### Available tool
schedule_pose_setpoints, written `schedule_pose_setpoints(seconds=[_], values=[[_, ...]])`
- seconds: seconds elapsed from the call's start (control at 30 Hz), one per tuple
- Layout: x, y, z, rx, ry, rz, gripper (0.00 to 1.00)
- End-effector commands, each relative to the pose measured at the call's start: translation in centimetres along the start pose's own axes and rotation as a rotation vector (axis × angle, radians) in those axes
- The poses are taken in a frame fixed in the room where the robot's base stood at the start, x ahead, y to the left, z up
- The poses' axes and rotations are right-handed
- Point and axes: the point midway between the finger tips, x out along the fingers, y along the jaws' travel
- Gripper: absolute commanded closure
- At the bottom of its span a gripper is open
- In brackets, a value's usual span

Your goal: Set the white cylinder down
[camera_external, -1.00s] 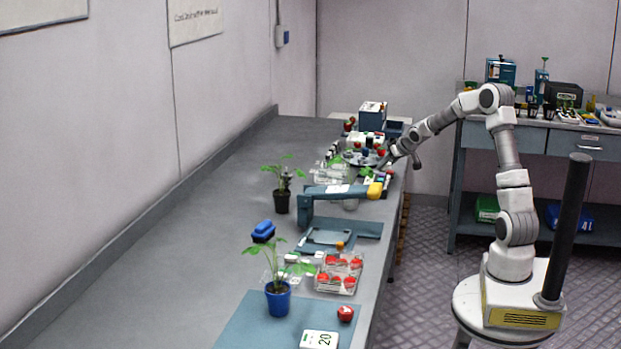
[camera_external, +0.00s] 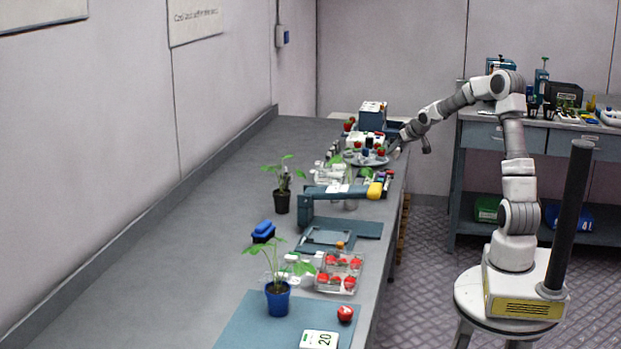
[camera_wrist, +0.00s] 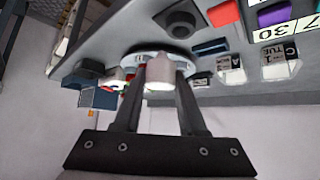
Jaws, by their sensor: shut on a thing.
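The white cylinder (camera_wrist: 160,76) is between the two fingers of my gripper (camera_wrist: 160,85) in the wrist view. The fingers are shut on it. Behind it in the wrist view is a round grey tray (camera_wrist: 137,54) on the bench. In the external view my gripper (camera_external: 400,150) is at the right edge of the bench's far end, beside the round tray (camera_external: 372,161) with red berries. The cylinder is too small to make out clearly there. I cannot tell from the frames whether it touches anything below.
The wrist view shows red (camera_wrist: 223,13) and purple (camera_wrist: 272,15) blocks, labelled tiles and a dark round piece (camera_wrist: 91,68) nearby. The bench's left side is clear.

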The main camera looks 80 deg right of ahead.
Motion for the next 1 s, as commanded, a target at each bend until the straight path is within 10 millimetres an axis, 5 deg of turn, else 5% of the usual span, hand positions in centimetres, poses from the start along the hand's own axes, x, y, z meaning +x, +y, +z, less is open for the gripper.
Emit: schedule_pose_setpoints(seconds=[0.5, 1.0], values=[[-5.9, 5.8, -0.3, 0.003, 0.000, 0.001, 1.00], [-7.2, 7.2, -0.2, -0.001, 0.000, -0.001, 1.00]])
